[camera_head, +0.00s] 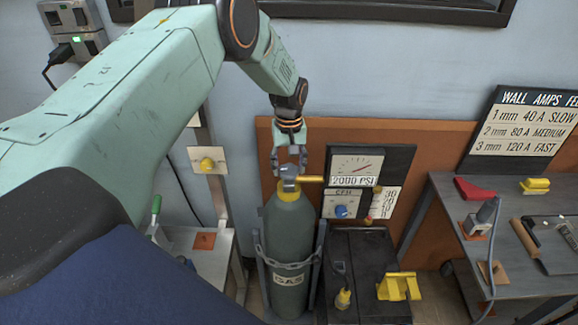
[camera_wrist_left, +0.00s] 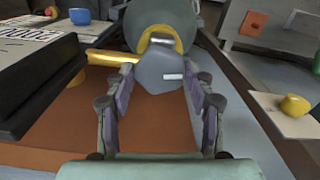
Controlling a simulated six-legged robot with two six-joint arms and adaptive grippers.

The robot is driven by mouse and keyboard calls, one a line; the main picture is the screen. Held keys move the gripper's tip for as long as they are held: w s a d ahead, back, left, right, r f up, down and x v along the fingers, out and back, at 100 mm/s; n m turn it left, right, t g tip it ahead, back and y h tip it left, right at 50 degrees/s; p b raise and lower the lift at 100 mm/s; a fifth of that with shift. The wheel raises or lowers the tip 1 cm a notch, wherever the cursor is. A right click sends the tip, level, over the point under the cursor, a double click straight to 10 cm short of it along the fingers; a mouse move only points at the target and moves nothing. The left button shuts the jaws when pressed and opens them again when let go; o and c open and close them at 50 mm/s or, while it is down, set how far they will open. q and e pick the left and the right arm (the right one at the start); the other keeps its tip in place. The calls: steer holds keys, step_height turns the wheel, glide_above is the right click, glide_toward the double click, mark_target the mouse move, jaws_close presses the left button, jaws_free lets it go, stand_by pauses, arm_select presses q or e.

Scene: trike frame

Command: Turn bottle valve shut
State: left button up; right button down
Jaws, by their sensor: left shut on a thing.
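The gas bottle (camera_head: 287,245) is a grey-green cylinder standing upright, held by a chain, with a yellow collar. Its grey valve (camera_head: 289,174) sits on top, with a yellow pipe (camera_head: 311,179) running right toward the gauge panel. My left gripper (camera_head: 289,163) is directly above the bottle, its fingers around the valve. In the left wrist view the grey valve knob (camera_wrist_left: 166,70) lies between the two fingers (camera_wrist_left: 160,88), which are closed on it. The bottle's shoulder shows behind it. My right gripper is not in view.
The gauge panel (camera_head: 357,165) reads 2000 PSI and has a blue knob (camera_head: 341,211). A dark welder box (camera_head: 360,262) with a yellow bracket (camera_head: 399,287) stands right of the bottle. A grey workbench (camera_head: 445,205) with tools is at the right.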

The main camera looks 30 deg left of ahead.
arm_select(q)
steer(key=m, duration=0.5)
steer(key=shift+w+a+r+m+b, duration=0.1)
steer(key=shift+w+r+m+b, duration=0.1)
steer(key=shift+m+b, duration=0.15)
steer(key=m, duration=0.4)
steer(key=shift+b, duration=0.4)
steer(key=m, duration=0.5)
steer(key=shift+m+b, duration=0.35)
steer(key=shift+b, duration=0.05)
steer(key=m, duration=0.4)
steer(key=shift+r, duration=0.1)
steer(key=shift+m, duration=0.3)
steer(key=o, duration=0.9)
steer(key=shift+o, duration=1.4)
steer(key=shift+s, duration=0.1)
steer(key=shift+b, duration=0.3)
steer(key=shift+f, duration=0.2)
